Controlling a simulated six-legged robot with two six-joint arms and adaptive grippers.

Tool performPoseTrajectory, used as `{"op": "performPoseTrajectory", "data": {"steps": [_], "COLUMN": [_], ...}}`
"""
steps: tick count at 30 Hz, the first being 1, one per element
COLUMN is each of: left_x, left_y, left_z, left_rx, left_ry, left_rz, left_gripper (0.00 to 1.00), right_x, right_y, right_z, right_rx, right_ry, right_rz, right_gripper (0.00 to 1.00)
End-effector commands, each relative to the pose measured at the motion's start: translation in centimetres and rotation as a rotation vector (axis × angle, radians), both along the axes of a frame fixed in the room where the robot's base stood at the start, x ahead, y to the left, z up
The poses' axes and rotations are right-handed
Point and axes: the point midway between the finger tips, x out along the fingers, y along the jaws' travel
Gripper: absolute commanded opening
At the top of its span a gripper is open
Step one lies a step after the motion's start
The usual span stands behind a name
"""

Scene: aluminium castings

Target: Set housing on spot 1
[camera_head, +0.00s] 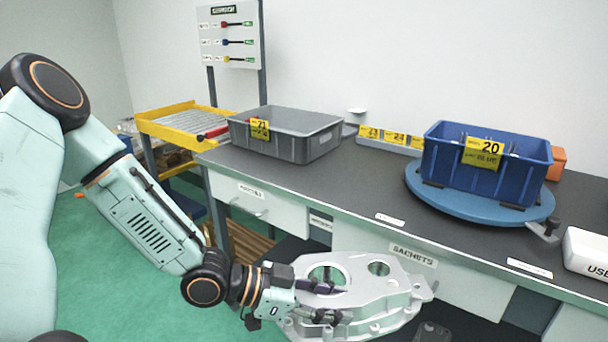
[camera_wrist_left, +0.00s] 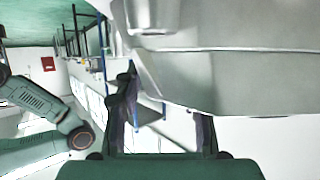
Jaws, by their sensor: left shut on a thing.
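The housing (camera_head: 385,290) is a silver aluminium casting with two round openings in its face, in front of the bench in the head view. My left gripper (camera_head: 328,301) is shut on its left side. In the left wrist view the housing (camera_wrist_left: 225,75) fills the upper right, close to the fingers of my left gripper (camera_wrist_left: 165,125). The underside of the housing is hidden in the head view, so I cannot tell if it touches anything below. I cannot make out a spot marked 1. My right gripper is not in view.
A dark-topped bench (camera_head: 345,190) runs across behind the housing. On it are a grey bin (camera_head: 310,147) and a blue crate (camera_head: 435,160) on a round blue turntable (camera_head: 415,185). A yellow-edged rack (camera_head: 165,132) stands left. Bare bench top lies between bin and turntable.

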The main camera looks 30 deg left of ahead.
Motion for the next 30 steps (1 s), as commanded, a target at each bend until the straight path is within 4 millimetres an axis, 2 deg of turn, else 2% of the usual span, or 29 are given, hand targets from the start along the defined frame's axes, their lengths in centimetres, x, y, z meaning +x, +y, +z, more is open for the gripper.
{"op": "performPoseTrajectory", "data": {"steps": [1,18,24,30], "left_x": [0.8,7.8,9.9,11.3], "left_y": [0.3,5.6,8.0,10.4], "left_z": [2.4,16.1,20.4,23.7], "left_rx": [-0.005,-0.006,-0.004,-0.003], "left_ry": [-0.015,-0.014,-0.017,-0.015], "left_rz": [0.018,0.306,0.426,0.538], "left_gripper": [0.00,0.00,0.00,0.00], "right_x": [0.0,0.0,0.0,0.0], "right_y": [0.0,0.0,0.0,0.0], "right_z": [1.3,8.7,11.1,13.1], "right_rx": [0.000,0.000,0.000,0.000], "right_ry": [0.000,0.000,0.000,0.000], "right_rz": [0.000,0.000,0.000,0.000], "right_gripper": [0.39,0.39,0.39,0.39]}}
